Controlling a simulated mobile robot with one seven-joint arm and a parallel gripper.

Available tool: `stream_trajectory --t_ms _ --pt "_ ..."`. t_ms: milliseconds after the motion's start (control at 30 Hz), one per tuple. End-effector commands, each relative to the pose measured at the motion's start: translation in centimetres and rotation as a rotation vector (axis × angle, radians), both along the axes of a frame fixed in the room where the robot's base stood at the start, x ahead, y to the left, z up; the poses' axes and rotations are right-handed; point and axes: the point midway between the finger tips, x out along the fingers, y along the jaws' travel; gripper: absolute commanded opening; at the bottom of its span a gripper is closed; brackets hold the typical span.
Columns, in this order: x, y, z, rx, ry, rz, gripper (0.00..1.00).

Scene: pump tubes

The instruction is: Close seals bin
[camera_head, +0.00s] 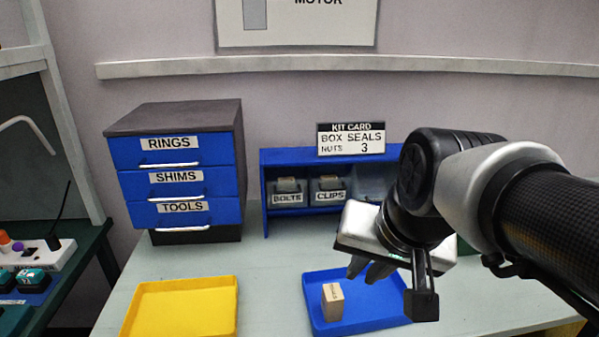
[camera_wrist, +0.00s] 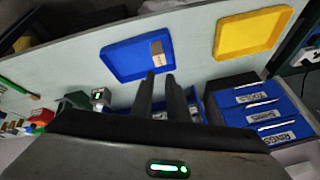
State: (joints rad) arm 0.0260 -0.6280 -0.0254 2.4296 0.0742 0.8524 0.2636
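No bin with a readable SEALS label shows. The blue shelf unit (camera_head: 264,200) at the back holds a bin marked BOLTS (camera_head: 288,199) and a bin marked CLIPS (camera_head: 328,197). Right of them a greyish shape in the shelf is mostly hidden behind my arm, so I cannot tell what it is. My gripper (camera_head: 368,272) hangs in front of the shelf, above the blue tray. In the wrist view my gripper (camera_wrist: 161,76) has two dark fingers slightly apart with nothing between them.
A blue tray (camera_head: 385,320) holds a small wooden block (camera_head: 333,302). A yellow tray (camera_head: 180,308) lies to its left. A drawer cabinet (camera_head: 180,160) marked RINGS, SHIMS and TOOLS stands back left, drawers shut. A kit card (camera_head: 351,139) reads BOX SEALS, NUTS 3.

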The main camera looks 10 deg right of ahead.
Motion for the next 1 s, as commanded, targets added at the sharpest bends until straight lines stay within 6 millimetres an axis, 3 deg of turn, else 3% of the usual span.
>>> stream_trajectory --t_ms 67,267,400,533,700,1000 --pt "3.5 -0.7 0.2 0.174 0.024 -0.264 0.00" --pt "13.4 -4.8 -0.8 0.670 0.073 -1.088 0.00" --pt "19.5 -9.7 -3.4 0.982 0.085 -1.654 0.00" --pt "23.3 -13.9 -6.1 1.208 0.072 -2.064 0.00" --pt "25.5 -17.2 -8.3 1.375 0.047 -2.349 0.00" --pt "27.3 -17.7 -11.5 1.406 0.044 -2.404 0.00"
